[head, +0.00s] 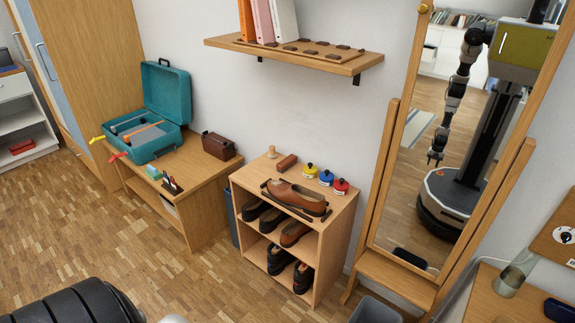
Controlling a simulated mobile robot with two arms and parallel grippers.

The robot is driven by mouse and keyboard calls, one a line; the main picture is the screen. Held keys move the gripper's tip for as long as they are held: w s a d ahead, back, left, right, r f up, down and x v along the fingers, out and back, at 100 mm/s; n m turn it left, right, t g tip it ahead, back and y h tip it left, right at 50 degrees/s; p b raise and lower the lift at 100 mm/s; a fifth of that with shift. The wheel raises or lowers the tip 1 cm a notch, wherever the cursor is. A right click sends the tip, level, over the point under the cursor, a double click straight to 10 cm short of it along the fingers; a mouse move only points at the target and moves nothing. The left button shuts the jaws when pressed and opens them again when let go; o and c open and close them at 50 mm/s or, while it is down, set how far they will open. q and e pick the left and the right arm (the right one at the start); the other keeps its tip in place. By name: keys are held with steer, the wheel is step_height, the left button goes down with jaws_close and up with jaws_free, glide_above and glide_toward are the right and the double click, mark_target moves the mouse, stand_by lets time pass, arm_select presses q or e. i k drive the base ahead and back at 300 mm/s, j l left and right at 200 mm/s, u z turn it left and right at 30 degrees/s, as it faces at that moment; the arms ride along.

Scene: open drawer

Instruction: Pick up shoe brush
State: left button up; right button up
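A small reddish-brown block (287,162), which looks like the shoe brush, lies on top of the light wood shoe rack (336,213). It sits near the back, behind a brown leather shoe (296,195). Its bristles cannot be made out. A small pale wooden knobbed item (271,152) stands to its left. Neither of my grippers shows directly. My reflection in the tall mirror (414,200) shows one arm hanging down with a small dark gripper, whose state is too small to tell.
Blue, yellow and red tins (326,177) stand right of the block. More shoes (280,259) fill the rack's lower levels. A wall shelf (320,62) hangs above. A desk with a teal case (166,102) stands left. Open wood floor (180,270) lies in front.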

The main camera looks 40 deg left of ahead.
mark_target(286, 163)
steer(key=i+j+u, duration=0.4)
steer(key=i+j, duration=0.4)
